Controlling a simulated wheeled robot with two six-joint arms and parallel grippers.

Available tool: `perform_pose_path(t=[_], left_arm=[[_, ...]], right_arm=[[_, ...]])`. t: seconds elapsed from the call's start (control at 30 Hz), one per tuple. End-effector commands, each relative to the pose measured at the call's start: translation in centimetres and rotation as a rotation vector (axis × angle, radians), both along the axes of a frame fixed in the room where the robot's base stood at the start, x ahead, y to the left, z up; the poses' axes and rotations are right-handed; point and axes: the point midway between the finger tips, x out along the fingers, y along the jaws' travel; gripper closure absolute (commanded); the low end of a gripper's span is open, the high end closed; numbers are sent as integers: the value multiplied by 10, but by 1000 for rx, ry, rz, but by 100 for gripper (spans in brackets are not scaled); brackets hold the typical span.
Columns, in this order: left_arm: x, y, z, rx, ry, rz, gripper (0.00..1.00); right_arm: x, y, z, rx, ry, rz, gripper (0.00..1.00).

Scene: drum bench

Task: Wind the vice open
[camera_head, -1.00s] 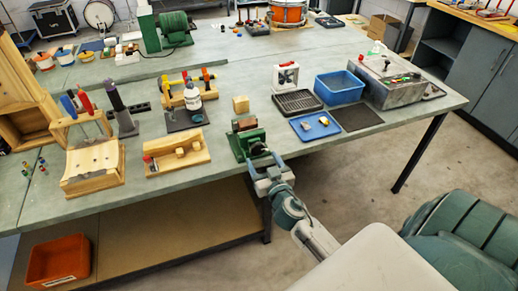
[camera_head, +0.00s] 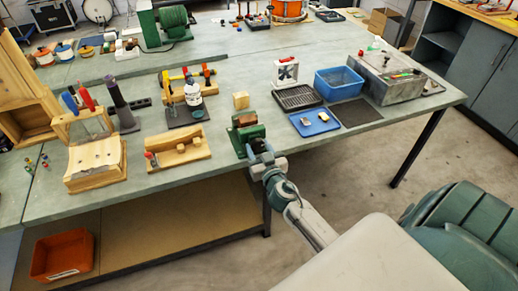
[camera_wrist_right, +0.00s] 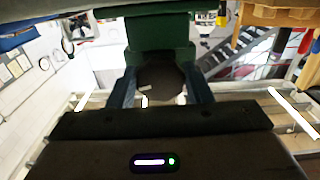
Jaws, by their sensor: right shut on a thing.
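The green vice (camera_head: 246,131) stands at the front edge of the bench, and its green body also fills the upper middle of the right wrist view (camera_wrist_right: 158,38). My right gripper (camera_head: 260,151) reaches it from the front. In the right wrist view its two fingers (camera_wrist_right: 161,90) are shut on a dark round part, seemingly the vice's handle hub (camera_wrist_right: 160,78), one finger on each side. The gap between the vice jaws is too small to judge here. My left gripper is not in view.
A wooden block (camera_head: 240,100) sits just behind the vice. A wooden holder (camera_head: 178,153) is to its left. A blue tray (camera_head: 315,124) with small parts is to its right. Bare bench top lies between them, and open floor is in front.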

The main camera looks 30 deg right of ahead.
Motion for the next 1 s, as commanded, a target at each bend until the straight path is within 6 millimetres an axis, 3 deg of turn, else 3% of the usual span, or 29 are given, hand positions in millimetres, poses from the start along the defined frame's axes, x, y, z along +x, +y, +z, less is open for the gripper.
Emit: perform_pose_path(t=[0.37, 1.0], left_arm=[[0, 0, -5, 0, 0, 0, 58], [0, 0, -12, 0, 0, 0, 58]], right_arm=[[0, 0, -1, -115, 27, 1, 77], [-1, -2, 1, -676, 162, 0, 77]])
